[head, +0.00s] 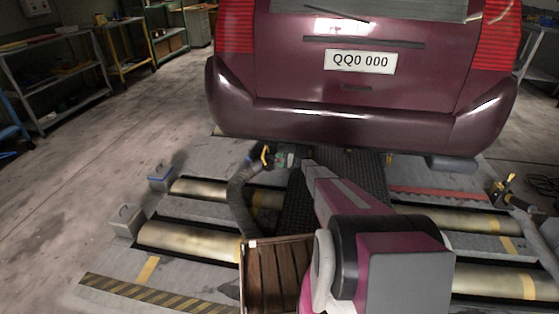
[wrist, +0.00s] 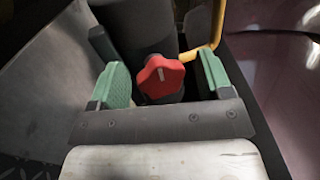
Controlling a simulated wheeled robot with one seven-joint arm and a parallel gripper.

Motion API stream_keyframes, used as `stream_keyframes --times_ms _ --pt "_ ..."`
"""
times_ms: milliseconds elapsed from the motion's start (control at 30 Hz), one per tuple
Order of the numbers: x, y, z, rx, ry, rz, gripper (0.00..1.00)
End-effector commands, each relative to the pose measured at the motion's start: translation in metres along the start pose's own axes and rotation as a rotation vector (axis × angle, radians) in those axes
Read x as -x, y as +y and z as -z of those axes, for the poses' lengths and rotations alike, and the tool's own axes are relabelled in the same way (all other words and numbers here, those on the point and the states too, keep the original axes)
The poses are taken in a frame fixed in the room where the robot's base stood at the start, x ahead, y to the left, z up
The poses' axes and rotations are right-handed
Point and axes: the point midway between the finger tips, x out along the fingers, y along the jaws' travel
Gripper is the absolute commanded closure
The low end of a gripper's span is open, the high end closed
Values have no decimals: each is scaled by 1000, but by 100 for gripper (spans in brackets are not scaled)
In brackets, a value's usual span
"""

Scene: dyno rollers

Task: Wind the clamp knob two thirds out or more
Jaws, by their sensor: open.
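My gripper (wrist: 163,82) is open, with one green-padded finger on each side of the knob. Gaps show between the knob and both fingers, so they look apart from it. In the head view my gripper (head: 284,158) is small, low behind the car, beside the top end of a grey hose (head: 240,200). The knob cannot be made out there.
A yellow bent handle (wrist: 205,48) rises just behind the right finger. The maroon car (head: 360,110) overhangs the work area. A slatted wooden crate (head: 247,275) and rollers (head: 190,240) lie nearer. Grey blocks (head: 127,220) stand at the left. Open floor lies further left.

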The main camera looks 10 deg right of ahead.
Motion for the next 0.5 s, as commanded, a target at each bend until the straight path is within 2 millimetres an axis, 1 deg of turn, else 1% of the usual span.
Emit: stream_keyframes --times_ms 133,233,500 --pt "-1 1 0 -33 0 -1 26" --pt "-1 1 0 -94 0 -1 26" --pt "-1 2 0 -352 0 -2 26"
